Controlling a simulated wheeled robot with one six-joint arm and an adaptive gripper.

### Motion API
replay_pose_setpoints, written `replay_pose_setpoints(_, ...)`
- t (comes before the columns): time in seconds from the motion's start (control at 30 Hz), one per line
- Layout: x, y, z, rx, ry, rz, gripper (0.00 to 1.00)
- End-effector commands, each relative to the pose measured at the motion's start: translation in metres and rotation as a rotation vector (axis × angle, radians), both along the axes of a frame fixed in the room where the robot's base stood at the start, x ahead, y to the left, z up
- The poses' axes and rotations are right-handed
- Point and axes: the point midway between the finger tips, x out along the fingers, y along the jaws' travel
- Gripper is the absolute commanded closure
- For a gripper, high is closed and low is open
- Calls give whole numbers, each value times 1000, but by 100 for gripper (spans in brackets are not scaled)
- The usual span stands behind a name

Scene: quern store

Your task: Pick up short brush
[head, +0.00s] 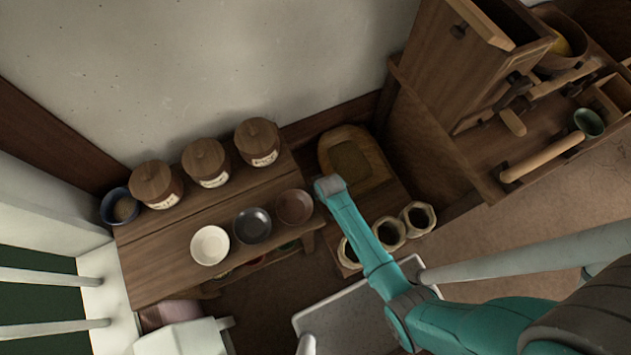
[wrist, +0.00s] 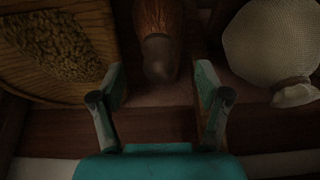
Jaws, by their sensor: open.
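In the wrist view, my gripper (wrist: 160,88) is open, with one teal finger on each side and nothing between the pads. A brown, bristly-looking thing with a smooth rounded end (wrist: 160,55) lies just beyond the fingertips, near the middle of the gap. It looks like the short brush, but the picture is too dark to be sure. Its far end is cut off by the frame. In the head view, my arm hides the fingers, and I cannot make out the brush.
A wooden tray of grain (wrist: 58,83) is close on the left in the wrist view, and a pale sack (wrist: 272,45) on the right.

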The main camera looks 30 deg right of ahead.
Motion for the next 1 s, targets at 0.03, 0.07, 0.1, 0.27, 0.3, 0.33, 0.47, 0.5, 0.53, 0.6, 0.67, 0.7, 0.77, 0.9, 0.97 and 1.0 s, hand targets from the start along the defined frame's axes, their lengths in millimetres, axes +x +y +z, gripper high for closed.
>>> replay_pose_setpoints(0.03,2,-1,-6,0,2,-1,24)
replay_pose_setpoints(0.07,3,-1,-10,0,2,-1,24)
replay_pose_setpoints(0.1,4,-2,-16,0,2,-1,24)
replay_pose_setpoints(0.27,10,-2,-31,0,1,0,24)
replay_pose_setpoints(0.3,11,-2,-33,0,1,0,24)
replay_pose_setpoints(0.33,12,-2,-35,0,1,0,24)
replay_pose_setpoints(0.47,13,-1,-38,0,0,0,24)
replay_pose_setpoints(0.5,13,-1,-38,0,0,0,24)
replay_pose_setpoints(0.53,13,-1,-38,0,0,0,24)
replay_pose_setpoints(0.6,13,-1,-38,0,0,0,24)
replay_pose_setpoints(0.67,13,-1,-38,0,0,0,24)
replay_pose_setpoints(0.7,13,-1,-38,0,0,0,34)
replay_pose_setpoints(0.77,13,-2,-38,0,0,0,49)
replay_pose_setpoints(0.9,13,-2,-38,0,0,0,84)
replay_pose_setpoints(0.97,13,-2,-38,0,0,0,92)
replay_pose_setpoints(1.0,13,-2,-38,0,0,0,98)
